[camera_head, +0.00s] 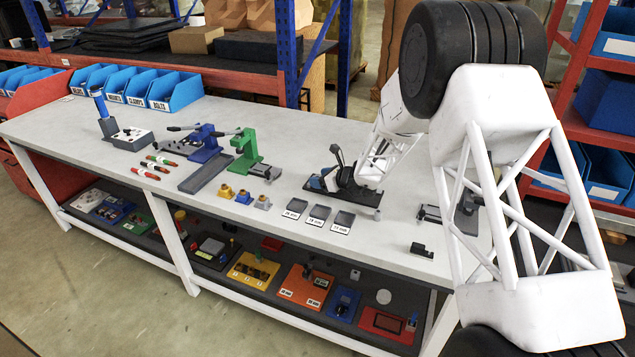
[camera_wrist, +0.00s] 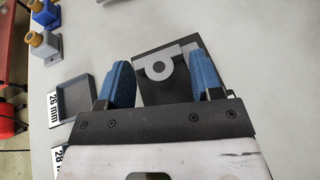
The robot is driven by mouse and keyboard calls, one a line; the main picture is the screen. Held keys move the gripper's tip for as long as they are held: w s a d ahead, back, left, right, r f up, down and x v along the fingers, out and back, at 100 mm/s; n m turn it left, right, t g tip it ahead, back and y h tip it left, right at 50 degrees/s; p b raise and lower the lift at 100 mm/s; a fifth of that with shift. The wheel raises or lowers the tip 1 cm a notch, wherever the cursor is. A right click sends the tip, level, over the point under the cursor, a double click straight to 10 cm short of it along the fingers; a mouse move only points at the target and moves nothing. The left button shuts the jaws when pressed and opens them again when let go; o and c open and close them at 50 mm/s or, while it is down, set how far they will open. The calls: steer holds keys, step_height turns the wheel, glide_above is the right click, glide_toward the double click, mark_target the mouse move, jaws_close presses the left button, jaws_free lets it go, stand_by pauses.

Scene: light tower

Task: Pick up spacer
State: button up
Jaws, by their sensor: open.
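A grey strip shows beside the ring. My gripper (camera_wrist: 160,75) is open, with one blue finger on each side of the ring and the block. I cannot tell whether the fingers touch the block. In the head view, my gripper (camera_head: 328,180) is low over the bench beside a black device, and the ring cannot be made out there.
Small labelled trays (camera_wrist: 76,96) lie left of my gripper, and they also show in the head view (camera_head: 318,214). Yellow, blue and grey fixtures (camera_head: 244,196) and a green press (camera_head: 246,152) stand farther left. The bench top (camera_head: 300,140) behind is clear.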

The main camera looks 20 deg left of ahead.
stand_by(0.5)
jaws_close()
steer(key=shift+r, duration=0.15)
steer(key=shift+r, duration=1.4)
steer(key=shift+s+d+r, duration=0.1)
steer(key=shift+s+r, duration=0.1)
steer(key=shift+r, duration=0.1)
steer(key=s+d, duration=0.3)
steer(key=s, duration=0.1)
steer(key=s+d+r, duration=0.1)
steer(key=s+d, duration=0.1)
steer(key=s, duration=0.2)
steer(key=s+d, duration=0.3)
steer(key=s, duration=0.2)
steer(key=shift+d+r, duration=0.15)
steer(key=shift+d, duration=0.15)
